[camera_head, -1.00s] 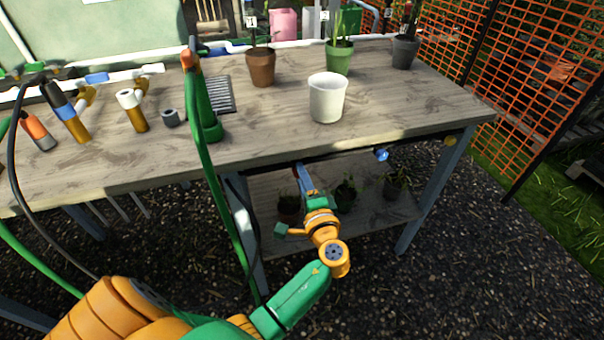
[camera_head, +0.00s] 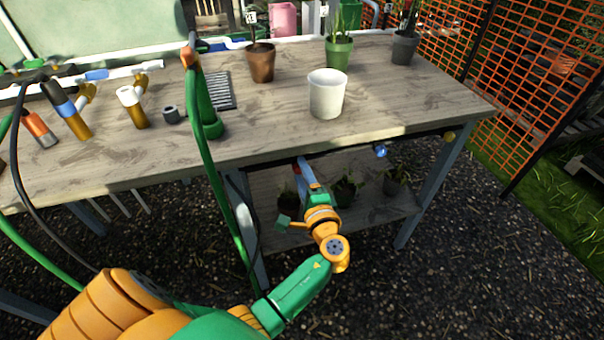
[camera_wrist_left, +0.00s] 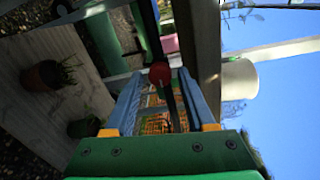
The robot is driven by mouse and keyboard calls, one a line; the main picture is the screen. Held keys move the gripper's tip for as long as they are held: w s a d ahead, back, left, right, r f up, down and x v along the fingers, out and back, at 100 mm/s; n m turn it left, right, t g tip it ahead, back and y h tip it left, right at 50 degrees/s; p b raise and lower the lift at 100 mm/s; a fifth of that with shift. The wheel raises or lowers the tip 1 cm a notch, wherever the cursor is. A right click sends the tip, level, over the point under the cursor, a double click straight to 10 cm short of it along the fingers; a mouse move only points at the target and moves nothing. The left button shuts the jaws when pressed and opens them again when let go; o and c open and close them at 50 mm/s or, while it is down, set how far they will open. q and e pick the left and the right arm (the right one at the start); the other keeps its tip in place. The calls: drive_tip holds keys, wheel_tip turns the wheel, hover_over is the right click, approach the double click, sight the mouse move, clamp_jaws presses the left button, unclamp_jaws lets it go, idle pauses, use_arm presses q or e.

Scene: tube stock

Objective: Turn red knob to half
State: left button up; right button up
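The red knob (camera_wrist_left: 159,73) shows as a small round red shape in the left wrist view, at the table's front edge. My left gripper (camera_wrist_left: 160,78) has its two blue-grey fingers apart, one on each side of the knob. I cannot tell whether either finger touches it. In the head view my left gripper (camera_head: 302,166) reaches up to the table's front edge from below, and its fingers mostly hide the red knob there. The knob's setting cannot be read. My right gripper is not in view.
A blue knob (camera_head: 380,150) and a yellow knob (camera_head: 449,135) sit farther right along the edge of the wooden table (camera_head: 420,100). A white pot (camera_head: 327,94) stands above. Potted plants sit on the lower shelf (camera_head: 270,190). A green hose (camera_head: 208,170) hangs to the left.

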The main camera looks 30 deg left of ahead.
use_arm(q)
drive_tip(key=shift+o, duration=0.3)
drive_tip(key=v, duration=0.7)
drive_tip(key=shift+p, duration=0.45)
